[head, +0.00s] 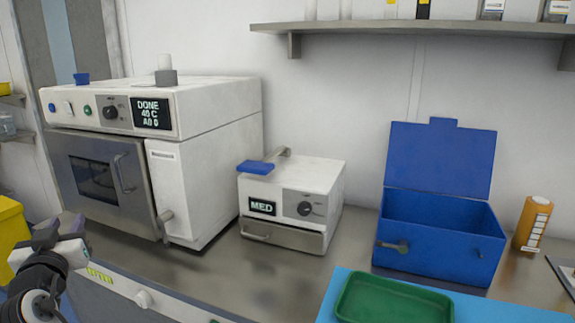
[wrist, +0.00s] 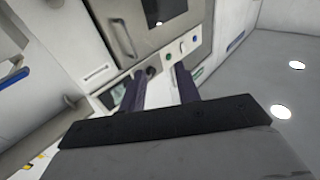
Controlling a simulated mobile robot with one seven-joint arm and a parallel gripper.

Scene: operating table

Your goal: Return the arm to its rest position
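My gripper (head: 58,236) is at the lower left of the head view, in front of the large white machine and apart from it. In the wrist view my gripper (wrist: 160,78) shows two dark fingers spread apart with nothing held between them. My arm folds up from the bottom left corner of the head view. The wrist view is tilted and takes in the front of a white machine beyond the fingers.
The large white machine (head: 205,190) has its door shut and its display reads DONE. A small white unit (head: 318,178) reading MED, an open blue box (head: 440,240), a green tray (head: 392,302) and an orange bottle (head: 533,222) stand to the right. A yellow bin (head: 12,240) is far left.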

